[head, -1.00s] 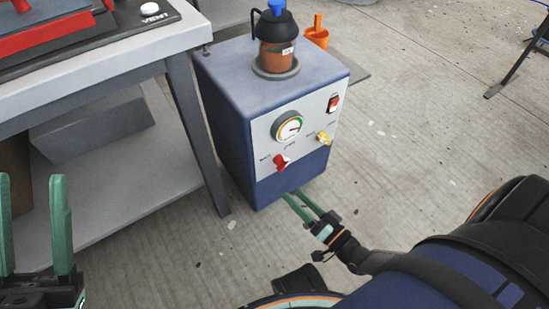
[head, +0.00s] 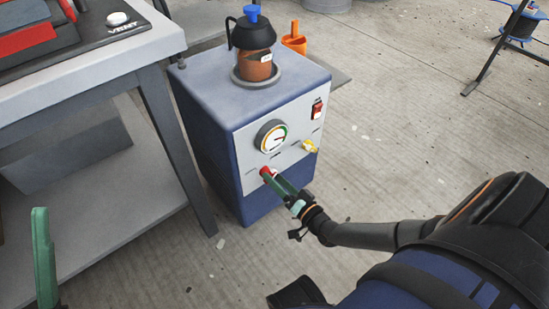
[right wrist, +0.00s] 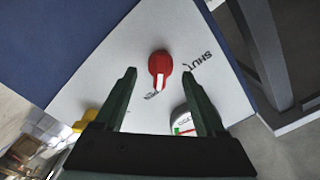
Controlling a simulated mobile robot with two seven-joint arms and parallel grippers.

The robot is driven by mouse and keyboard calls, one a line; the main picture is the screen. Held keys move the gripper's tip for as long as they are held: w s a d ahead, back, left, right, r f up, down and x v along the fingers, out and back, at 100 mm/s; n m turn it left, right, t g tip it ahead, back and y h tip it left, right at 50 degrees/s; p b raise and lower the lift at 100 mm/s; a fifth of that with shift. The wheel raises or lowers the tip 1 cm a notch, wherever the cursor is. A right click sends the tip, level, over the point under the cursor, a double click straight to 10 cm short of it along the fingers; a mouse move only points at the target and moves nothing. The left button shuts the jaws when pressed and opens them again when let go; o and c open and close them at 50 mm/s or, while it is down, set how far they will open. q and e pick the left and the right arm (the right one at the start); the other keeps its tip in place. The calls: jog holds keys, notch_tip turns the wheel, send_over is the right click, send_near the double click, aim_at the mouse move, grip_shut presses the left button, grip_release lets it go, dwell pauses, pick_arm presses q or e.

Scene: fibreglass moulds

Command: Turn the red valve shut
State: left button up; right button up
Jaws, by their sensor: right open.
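The red valve (head: 265,171) is a small knob on the pale front panel of a blue machine (head: 213,150), mostly hidden behind my right gripper (head: 276,180) in the head view. In the right wrist view the valve (right wrist: 160,66) shows whole, with a white stripe pointing down, away from the "SHUT" label (right wrist: 201,61) at its upper right. My right gripper (right wrist: 159,84) is open, its fingertips either side of the valve in the picture; I cannot tell whether they touch it. One green finger of my left gripper (head: 43,255) shows at the lower left.
A round gauge (head: 271,137), a yellow valve (head: 310,146) and a red switch (head: 317,109) share the panel. A dark-lidded pot (head: 252,50) stands on the machine. A grey workbench (head: 110,60) stands close on the left. Open concrete floor lies to the right.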

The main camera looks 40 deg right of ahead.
jog(key=shift+w, duration=0.6)
grip_shut()
